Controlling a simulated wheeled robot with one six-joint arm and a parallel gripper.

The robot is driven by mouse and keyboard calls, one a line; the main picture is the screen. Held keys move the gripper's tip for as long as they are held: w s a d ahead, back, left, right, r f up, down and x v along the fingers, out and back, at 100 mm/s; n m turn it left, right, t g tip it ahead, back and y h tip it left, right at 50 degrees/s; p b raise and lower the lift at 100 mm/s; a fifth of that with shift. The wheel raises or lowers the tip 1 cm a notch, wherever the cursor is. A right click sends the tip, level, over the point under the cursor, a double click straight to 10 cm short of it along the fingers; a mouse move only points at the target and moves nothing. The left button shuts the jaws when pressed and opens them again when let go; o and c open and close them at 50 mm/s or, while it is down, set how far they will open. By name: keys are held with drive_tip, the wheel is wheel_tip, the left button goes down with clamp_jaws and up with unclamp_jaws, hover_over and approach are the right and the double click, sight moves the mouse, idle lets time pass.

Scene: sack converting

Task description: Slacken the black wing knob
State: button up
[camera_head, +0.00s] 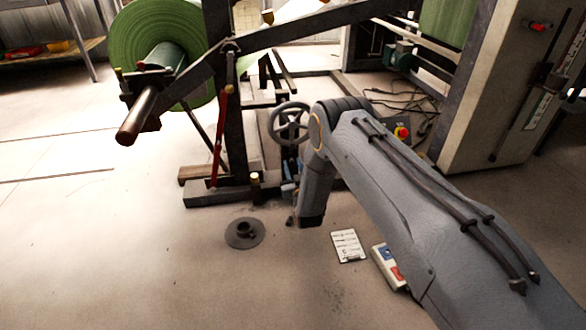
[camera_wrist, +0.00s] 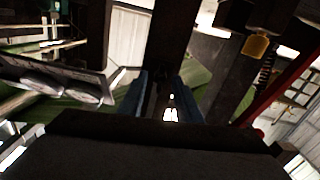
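I cannot make out the black wing knob for certain in either view. My gripper shows in the wrist view (camera_wrist: 163,88) as two blue-grey fingers standing apart, with a dark upright part of the machine behind the gap. A small bright patch shows low between the fingers; I see nothing clearly held. In the head view my arm reaches to the foot of the unwind stand (camera_head: 236,120), and its wrist hangs low in front of it. My fingers are mostly hidden there, with some blue showing beside the wrist.
A spoked handwheel (camera_head: 290,124) stands just behind my wrist. A red lever (camera_head: 219,135) slants along the post. A green roll (camera_head: 137,35) hangs at upper left. A round black base (camera_head: 244,233), a clipboard (camera_head: 347,246) and a pendant (camera_head: 389,267) lie on the floor. Left floor is clear.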

drive_tip(key=shift+c, duration=0.4)
clamp_jaws()
drive_tip(key=shift+n, duration=0.3)
drive_tip(key=n+p, duration=0.1)
drive_tip(key=n, duration=0.2)
drive_tip(key=shift+a+n+p, duration=0.1)
drive_tip(key=shift+n+p, duration=0.3)
drive_tip(key=n+p, duration=0.1)
drive_tip(key=n, duration=0.4)
drive_tip(key=shift+f, duration=0.1)
drive_tip(key=shift+n, duration=0.4)
drive_tip(key=shift+o, duration=0.4)
unclamp_jaws()
drive_tip(key=shift+a, duration=0.1)
